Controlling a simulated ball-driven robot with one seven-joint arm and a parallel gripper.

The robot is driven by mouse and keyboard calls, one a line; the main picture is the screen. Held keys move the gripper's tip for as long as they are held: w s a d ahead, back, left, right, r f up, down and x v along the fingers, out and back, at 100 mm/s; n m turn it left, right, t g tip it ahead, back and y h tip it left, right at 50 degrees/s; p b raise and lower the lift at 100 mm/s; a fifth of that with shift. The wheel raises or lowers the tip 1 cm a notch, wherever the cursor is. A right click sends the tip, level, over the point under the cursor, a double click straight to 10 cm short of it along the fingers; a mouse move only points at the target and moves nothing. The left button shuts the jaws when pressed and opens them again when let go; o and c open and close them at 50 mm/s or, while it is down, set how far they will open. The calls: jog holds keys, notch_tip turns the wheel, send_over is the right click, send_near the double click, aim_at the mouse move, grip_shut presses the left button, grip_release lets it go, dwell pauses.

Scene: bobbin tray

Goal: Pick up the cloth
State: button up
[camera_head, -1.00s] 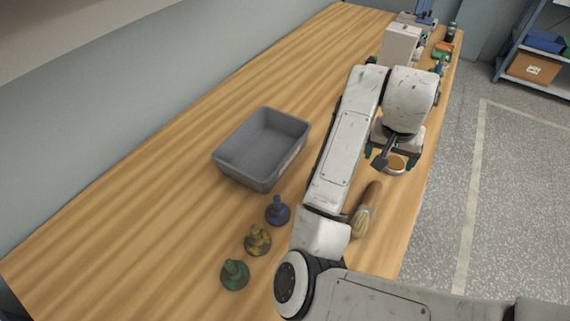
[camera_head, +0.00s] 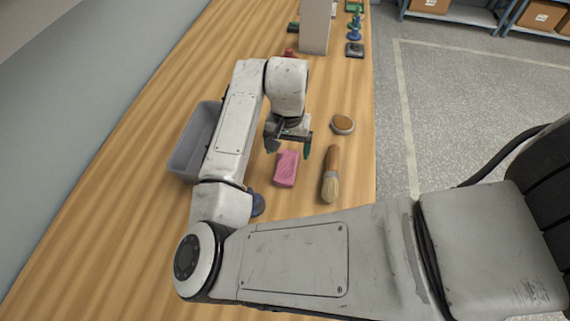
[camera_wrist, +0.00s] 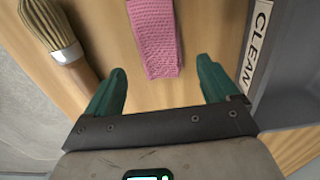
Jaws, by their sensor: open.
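A pink, folded, textured cloth (camera_head: 286,169) lies flat on the wooden bench, left of a brush. It also shows in the wrist view (camera_wrist: 157,38), at the top between my fingers. My gripper (camera_head: 288,148) is open and empty just beyond the cloth's far end in the head view. In the wrist view its two green fingertips (camera_wrist: 161,76) stand apart, roughly in line with the cloth. No contact between fingers and cloth shows.
A wooden-handled brush (camera_head: 331,176) lies right of the cloth, with a round tan-topped item (camera_head: 343,124) behind it. A grey bin (camera_head: 187,160) stands to the left, partly behind my arm; its wall shows a "CLEAN" label (camera_wrist: 257,45). A blue knobbed piece (camera_head: 258,204) sits nearby.

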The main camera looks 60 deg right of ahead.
aim_at(287, 159)
jog(key=shift+f+p, duration=0.4)
jog(key=shift+f, duration=1.7)
jog(key=c, duration=1.1)
